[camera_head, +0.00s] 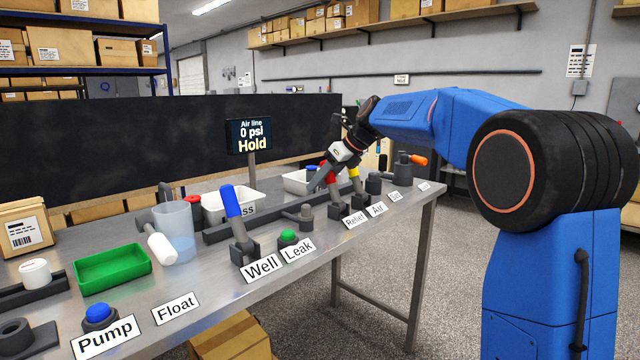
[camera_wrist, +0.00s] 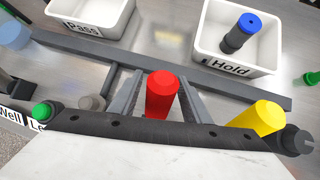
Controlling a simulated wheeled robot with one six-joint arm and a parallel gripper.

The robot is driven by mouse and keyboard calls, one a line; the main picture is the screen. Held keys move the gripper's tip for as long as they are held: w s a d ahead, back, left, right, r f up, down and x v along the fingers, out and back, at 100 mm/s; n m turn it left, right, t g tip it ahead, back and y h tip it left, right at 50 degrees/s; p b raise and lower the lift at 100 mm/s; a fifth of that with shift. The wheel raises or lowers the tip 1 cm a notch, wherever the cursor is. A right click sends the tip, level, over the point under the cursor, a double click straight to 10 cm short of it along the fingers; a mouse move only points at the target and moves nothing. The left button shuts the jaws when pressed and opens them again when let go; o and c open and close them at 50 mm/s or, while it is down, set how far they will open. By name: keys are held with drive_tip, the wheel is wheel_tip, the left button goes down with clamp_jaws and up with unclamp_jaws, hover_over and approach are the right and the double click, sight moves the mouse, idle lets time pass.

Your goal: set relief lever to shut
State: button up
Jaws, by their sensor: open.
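The relief lever has a red handle (camera_head: 329,173) and a dark base behind the "Relief" label (camera_head: 355,219). My gripper (camera_head: 316,181) is at this handle, reaching down over the bench and partly hiding it. In the wrist view the red handle (camera_wrist: 162,96) stands between the two dark fingers of my gripper (camera_wrist: 158,88). The fingers are open, one on each side, with gaps that look narrow; I cannot tell whether either touches. The lever's lower part is hidden in the wrist view.
The yellow Air lever (camera_head: 354,173) stands close to the right. The blue Well lever (camera_head: 231,201) and green Leak button (camera_head: 288,236) are to the left. A screen (camera_head: 250,135) reads "Air line 0 psi Hold". The Hold tray (camera_wrist: 232,68) and Pass tray (camera_wrist: 92,28) lie behind a rail.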

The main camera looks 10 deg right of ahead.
drive_tip(key=v, duration=1.6)
drive_tip(key=shift+r, duration=0.35)
drive_tip(key=shift+s+d, duration=0.15)
drive_tip(key=shift+s, duration=0.05)
drive_tip(key=s+d+f+n+h, duration=0.2)
drive_tip(key=s+f+n+h, duration=0.1)
drive_tip(key=s+f+n, duration=1)
drive_tip(key=s+d+f+n+h, duration=0.2)
drive_tip(key=s+f+n, duration=1.2)
drive_tip(key=s+f, duration=0.7)
drive_tip(key=s+h, duration=0.1)
drive_tip(key=s, duration=0.8)
drive_tip(key=shift+s+f, duration=0.3)
drive_tip(key=shift+d, duration=0.1)
